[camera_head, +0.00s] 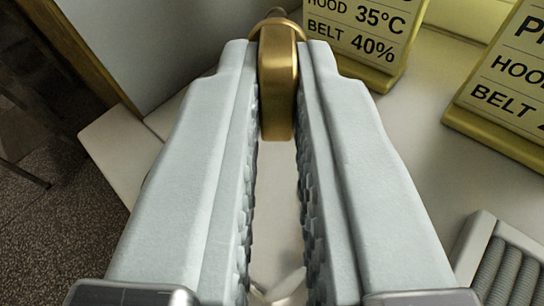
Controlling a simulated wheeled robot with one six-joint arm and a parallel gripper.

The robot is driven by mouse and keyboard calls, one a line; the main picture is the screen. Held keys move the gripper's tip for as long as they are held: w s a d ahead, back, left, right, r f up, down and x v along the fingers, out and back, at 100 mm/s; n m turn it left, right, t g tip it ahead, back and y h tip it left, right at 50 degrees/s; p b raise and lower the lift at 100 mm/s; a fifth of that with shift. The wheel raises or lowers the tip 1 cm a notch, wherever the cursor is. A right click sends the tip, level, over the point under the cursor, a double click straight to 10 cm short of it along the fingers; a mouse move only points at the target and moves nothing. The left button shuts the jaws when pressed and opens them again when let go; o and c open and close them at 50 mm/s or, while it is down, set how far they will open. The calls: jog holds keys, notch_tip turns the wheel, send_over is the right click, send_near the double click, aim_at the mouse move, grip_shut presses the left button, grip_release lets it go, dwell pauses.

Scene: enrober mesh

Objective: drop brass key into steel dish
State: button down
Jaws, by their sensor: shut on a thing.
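The brass key (277,100) is a gold-coloured piece with a rounded top, upright in the picture. My gripper (278,62) is shut on it, with one pale finger against each side near the tips. The ridged inner pads show below the key, with a gap between them. I cannot make out the steel dish. A pale curved edge shows low between the fingers, too little of it to identify.
Two yellow-framed signs, one reading hood 35°C and belt 40% (361,32), the other partly cut off (506,88), stand on a pale table (428,100). A ribbed grey object (508,268) lies at lower right. Speckled floor (62,235) shows at left.

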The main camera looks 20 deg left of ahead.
aim_at(290, 224)
jog(key=shift+f, duration=2.45)
jog(key=c, duration=1.5)
grip_release()
jog(key=shift+o, duration=0.2)
jog(key=shift+s, duration=0.1)
jog(key=v, duration=1.7)
jog(key=shift+s+d+r, duration=0.1)
jog(key=shift+r, duration=0.05)
